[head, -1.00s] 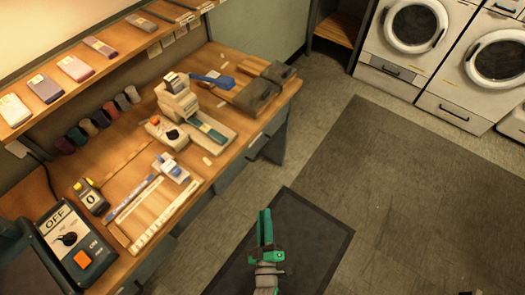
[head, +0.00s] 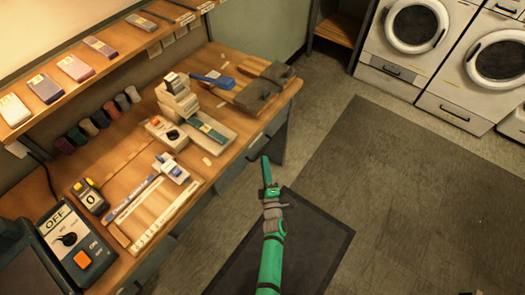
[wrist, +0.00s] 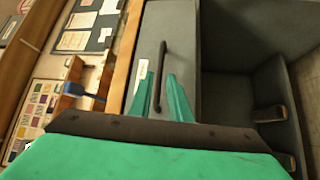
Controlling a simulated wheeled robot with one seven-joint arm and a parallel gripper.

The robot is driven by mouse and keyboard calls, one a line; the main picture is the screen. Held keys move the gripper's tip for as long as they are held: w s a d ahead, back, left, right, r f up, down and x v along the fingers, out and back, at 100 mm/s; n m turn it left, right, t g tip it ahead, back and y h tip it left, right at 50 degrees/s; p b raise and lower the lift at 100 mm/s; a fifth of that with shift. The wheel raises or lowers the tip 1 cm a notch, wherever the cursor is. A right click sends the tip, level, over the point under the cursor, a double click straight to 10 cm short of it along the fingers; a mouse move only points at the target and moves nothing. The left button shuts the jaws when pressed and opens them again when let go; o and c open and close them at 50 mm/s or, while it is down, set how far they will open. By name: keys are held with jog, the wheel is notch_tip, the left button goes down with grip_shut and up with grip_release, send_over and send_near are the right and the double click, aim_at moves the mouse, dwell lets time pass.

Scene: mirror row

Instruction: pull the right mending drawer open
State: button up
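The right mending drawer (wrist: 184,50) is a grey front under the wooden bench top, with a dark bar handle (wrist: 161,75) and a small pale label. In the wrist view the handle lies between my gripper's two green fingers (wrist: 161,98), with space visible on both sides. My gripper (head: 266,170) is open and close in front of the drawer at the bench's right end. In the head view my gripper and arm partly cover this area. The drawer looks shut. Whether the fingers touch the handle cannot be told.
The bench top (head: 135,165) carries a sewing machine (head: 178,97), thread spools and a control box (head: 72,240). An open shelf compartment (wrist: 225,90) is right of the drawer in the wrist view. A dark mat (head: 310,235) lies on clear floor; washers (head: 415,30) stand at the back right.

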aim_at(263, 150)
jog(key=w, duration=0.4)
jog(key=w+a+r, duration=0.1)
jog(key=w, duration=0.1)
jog(key=shift+w, duration=0.15)
jog(key=shift+f, duration=0.1)
grip_shut()
